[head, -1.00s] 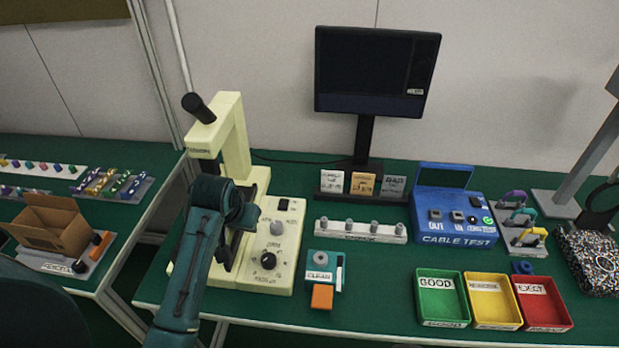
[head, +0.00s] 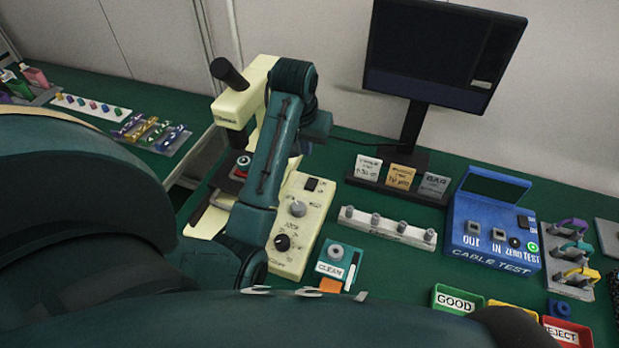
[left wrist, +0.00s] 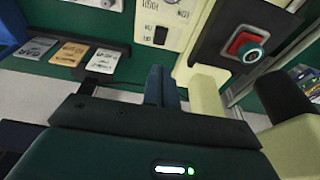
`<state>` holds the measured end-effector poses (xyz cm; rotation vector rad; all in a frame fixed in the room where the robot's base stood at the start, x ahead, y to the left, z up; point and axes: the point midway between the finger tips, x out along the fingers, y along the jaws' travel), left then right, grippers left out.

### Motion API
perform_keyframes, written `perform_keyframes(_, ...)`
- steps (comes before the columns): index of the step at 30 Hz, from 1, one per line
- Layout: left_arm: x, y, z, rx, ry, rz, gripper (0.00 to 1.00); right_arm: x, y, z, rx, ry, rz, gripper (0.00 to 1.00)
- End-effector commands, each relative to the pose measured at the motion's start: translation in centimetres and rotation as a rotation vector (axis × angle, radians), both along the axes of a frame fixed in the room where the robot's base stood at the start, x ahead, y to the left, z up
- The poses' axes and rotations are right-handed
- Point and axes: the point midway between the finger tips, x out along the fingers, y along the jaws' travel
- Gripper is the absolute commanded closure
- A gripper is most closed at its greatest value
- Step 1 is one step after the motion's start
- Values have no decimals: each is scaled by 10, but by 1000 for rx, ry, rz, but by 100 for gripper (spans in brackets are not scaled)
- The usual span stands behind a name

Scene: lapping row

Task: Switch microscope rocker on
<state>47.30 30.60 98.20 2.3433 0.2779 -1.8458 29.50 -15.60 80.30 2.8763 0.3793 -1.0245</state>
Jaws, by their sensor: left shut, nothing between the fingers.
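The cream microscope (head: 238,105) stands at left centre in the head view, with its control panel (head: 318,215) running toward me. The black rocker (head: 312,184) sits near the panel's far end, above a grey knob (head: 297,209) and a black knob (head: 282,242). In the left wrist view the rocker (left wrist: 160,35) shows ahead of my left gripper (left wrist: 162,86). The gripper's fingers are shut and empty, apart from the rocker in the picture; contact is not visible. In the head view the gripper (head: 303,145) is partly hidden behind my forearm. My right gripper is not seen.
A red-and-teal part (head: 243,165) rests on the microscope's stage. A monitor (head: 440,50), small sign cards (head: 400,177), a grey strip with pegs (head: 388,228) and a blue cable tester (head: 490,232) stand to the right. Green bench top is clear between them.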

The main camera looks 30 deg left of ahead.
Motion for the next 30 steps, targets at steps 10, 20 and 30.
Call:
perform_keyframes(10,12,3,-58,-1,6,0,100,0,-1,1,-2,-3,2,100)
perform_keyframes(20,18,4,-118,-2,4,0,100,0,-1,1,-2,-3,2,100)
perform_keyframes(30,17,4,-135,0,0,0,100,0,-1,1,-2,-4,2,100)
